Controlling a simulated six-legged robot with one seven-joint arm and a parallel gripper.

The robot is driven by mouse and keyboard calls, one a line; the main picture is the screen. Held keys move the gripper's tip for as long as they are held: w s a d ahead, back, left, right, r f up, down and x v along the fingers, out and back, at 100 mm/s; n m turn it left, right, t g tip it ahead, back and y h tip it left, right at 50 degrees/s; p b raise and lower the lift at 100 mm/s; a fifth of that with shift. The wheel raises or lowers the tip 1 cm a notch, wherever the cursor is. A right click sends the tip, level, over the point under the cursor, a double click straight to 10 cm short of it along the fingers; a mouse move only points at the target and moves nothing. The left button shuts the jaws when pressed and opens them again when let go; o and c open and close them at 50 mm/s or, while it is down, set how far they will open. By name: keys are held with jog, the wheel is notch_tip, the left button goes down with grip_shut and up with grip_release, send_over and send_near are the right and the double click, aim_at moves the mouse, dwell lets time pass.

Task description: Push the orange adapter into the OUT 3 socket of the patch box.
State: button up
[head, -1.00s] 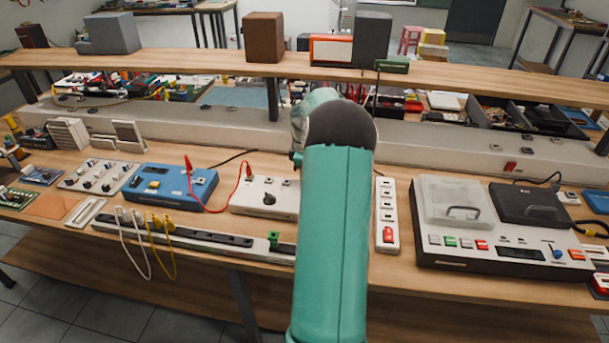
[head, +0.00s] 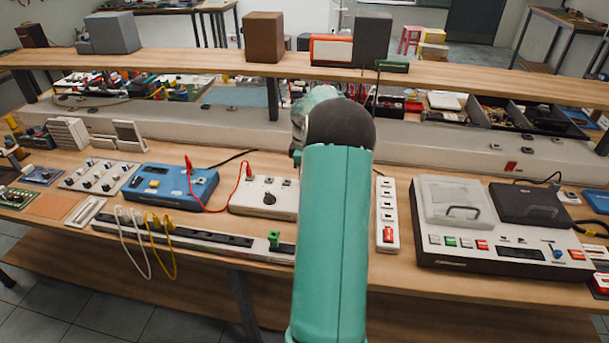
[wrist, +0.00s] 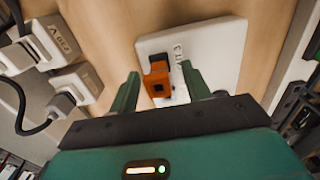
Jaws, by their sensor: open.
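The orange adapter (wrist: 157,80) shows in the wrist view, with a dark square opening on its near side. It stands at a white box or plate (wrist: 218,52) with small dark lettering, which may be the patch box. The lettering is too small to read as OUT 3. How far the adapter sits in a socket is hidden. In the head view my arm hides gripper and adapter.
White plugs (wrist: 75,88) with a dark cable lie to the left in the wrist view. In the head view, a white power strip (head: 387,215) and a tape-deck-like unit (head: 500,262) stand right of my arm. A blue box (head: 170,187) stands left. A shelf (head: 190,65) crosses above the bench.

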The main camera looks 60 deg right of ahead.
notch_tip(320, 180, up, 18)
dwell(1.1)
dwell(0.4)
